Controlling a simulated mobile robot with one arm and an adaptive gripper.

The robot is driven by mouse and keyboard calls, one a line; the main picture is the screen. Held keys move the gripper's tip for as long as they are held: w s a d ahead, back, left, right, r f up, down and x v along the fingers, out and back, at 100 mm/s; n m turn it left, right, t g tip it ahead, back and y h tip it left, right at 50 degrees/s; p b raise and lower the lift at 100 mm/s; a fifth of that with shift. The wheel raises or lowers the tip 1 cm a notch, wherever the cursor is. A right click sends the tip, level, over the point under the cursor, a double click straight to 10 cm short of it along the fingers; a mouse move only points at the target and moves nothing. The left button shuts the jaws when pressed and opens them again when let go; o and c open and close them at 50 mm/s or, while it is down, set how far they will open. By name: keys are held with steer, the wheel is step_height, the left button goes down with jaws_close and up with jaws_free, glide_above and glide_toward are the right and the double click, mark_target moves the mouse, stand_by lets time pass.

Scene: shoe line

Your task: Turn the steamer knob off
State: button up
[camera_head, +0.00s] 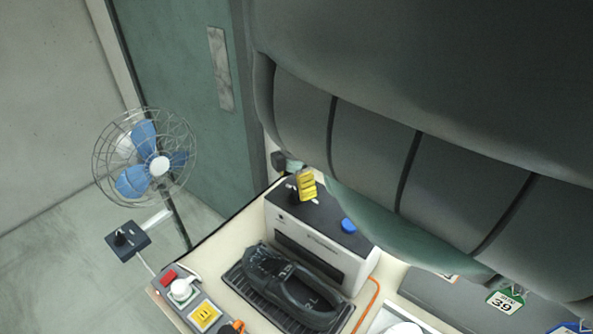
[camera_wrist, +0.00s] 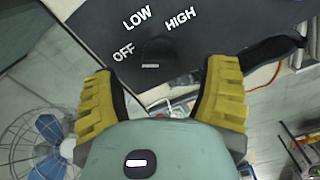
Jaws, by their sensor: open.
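The steamer (camera_head: 359,268) is a white box with a dark top on the table, in the head view. In the wrist view its dark panel (camera_wrist: 95,22) carries the white words OFF, LOW and HIGH. A black knob (camera_wrist: 156,49) sits beside these words, with a short white mark on its near side. I cannot tell which word the knob is set to. My gripper (camera_wrist: 164,70) has its yellow fingers spread wide, with nothing between them. The knob is just beyond the fingertips, between them in the picture. In the head view my gripper (camera_head: 305,185) is at the steamer's far left corner, partly hidden by my arm.
A blue button (camera_head: 348,226) is on the steamer's top. A black shoe (camera_head: 290,293) lies on a dark rack in front. A control box with a red switch (camera_head: 168,276) stands at left. A blue fan (camera_head: 146,163) is beyond the table's left edge.

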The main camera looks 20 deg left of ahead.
mark_target(297, 191)
steer(key=shift+s+r, duration=0.1)
steer(key=shift+r, duration=2.15)
